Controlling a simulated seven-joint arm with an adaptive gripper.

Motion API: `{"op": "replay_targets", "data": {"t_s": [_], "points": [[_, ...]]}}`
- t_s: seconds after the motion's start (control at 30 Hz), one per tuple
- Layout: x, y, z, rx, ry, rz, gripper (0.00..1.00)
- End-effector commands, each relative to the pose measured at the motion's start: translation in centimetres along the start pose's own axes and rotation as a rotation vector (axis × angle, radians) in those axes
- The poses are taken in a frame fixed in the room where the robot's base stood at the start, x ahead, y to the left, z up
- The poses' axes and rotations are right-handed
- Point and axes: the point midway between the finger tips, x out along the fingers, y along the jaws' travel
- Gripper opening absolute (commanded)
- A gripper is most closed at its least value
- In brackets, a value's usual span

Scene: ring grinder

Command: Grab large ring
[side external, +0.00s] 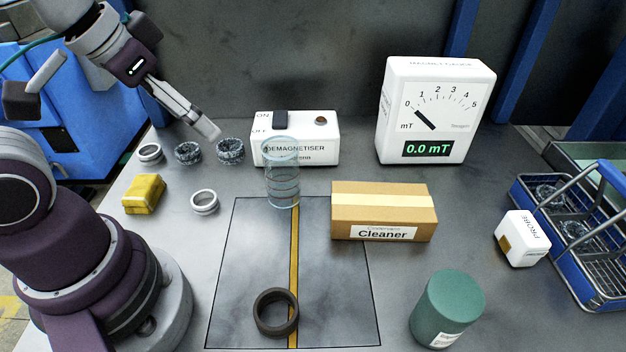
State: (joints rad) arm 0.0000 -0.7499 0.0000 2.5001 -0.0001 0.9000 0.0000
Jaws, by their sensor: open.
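A large dark ring (277,330) lies flat near the front of the marked dark mat (335,290), partly over its yellow stripe. It is the widest of the loose rings in view. My gripper (208,129) is at the upper left, angled down to the right, above and just left of a dark speckled ring (231,152). It is open and holds nothing visible, and is far from the large dark ring. The fingers are seen almost edge-on, so their gap is hard to see.
Smaller rings stand at left, including a speckled one (188,154) and a pale one (204,204), near a yellow block (144,194). A clear cylinder (282,185), cleaner box (384,212) and green canister (447,308) surround the mat. A demagnetiser (320,155) stands behind.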

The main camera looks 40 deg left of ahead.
Motion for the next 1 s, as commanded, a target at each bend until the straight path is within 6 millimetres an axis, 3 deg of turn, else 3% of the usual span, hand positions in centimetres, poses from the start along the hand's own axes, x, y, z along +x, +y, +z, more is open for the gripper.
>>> {"op": "replay_targets", "data": {"t_s": [0.03,0.13,0.47,0.57,0.63,0.8,0.9,1.0], "points": [[0.0,0.0,0.0,0.000,0.000,0.000,0.79],[0.0,0.0,0.0,0.000,0.000,0.000,0.92],[0.2,0.3,0.0,0.026,-0.010,0.007,0.92],[1.5,2.4,0.0,0.229,-0.091,0.060,0.92],[3.0,5.1,0.6,0.476,-0.175,0.122,0.92],[6.2,11.1,4.0,1.047,-0.336,0.263,0.92],[7.3,13.0,6.0,1.256,-0.388,0.315,0.92],[8.0,13.8,7.1,1.349,-0.411,0.339,0.92]]}}
